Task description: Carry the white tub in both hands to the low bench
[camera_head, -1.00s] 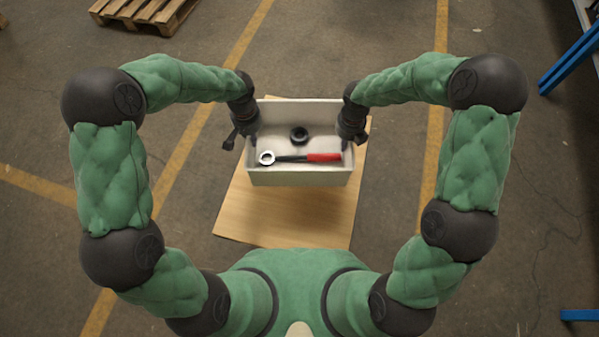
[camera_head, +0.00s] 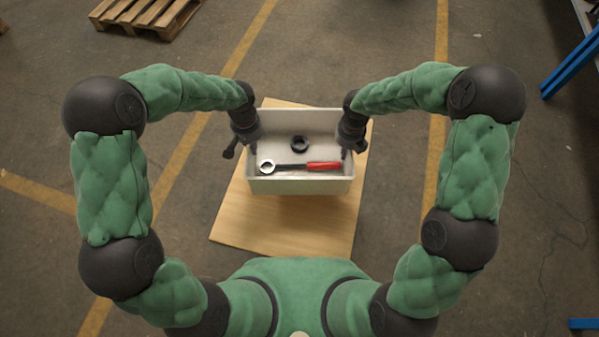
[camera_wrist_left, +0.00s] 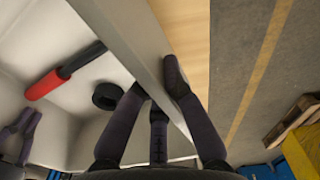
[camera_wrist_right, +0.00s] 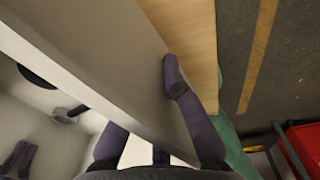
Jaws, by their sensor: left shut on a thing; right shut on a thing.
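The white tub (camera_head: 300,187) is held level between my two grippers in the head view, over a wooden board top. My left gripper (camera_head: 250,145) is shut on the tub's left wall; the left wrist view shows its fingers (camera_wrist_left: 158,85) on both sides of that wall. My right gripper (camera_head: 350,145) is shut on the right wall, also seen in the right wrist view (camera_wrist_right: 150,95). Inside the tub lie a red-handled tool (camera_head: 322,166) with a ring end and a dark ring (camera_head: 300,144). The low bench cannot be told for certain from the wooden top below.
The light wooden top (camera_head: 285,225) shows under and in front of the tub. A wooden pallet (camera_head: 147,14) lies at the far left. A blue frame (camera_head: 573,62) stands at the right edge. Yellow lines (camera_head: 190,125) mark the concrete floor, which is mostly clear.

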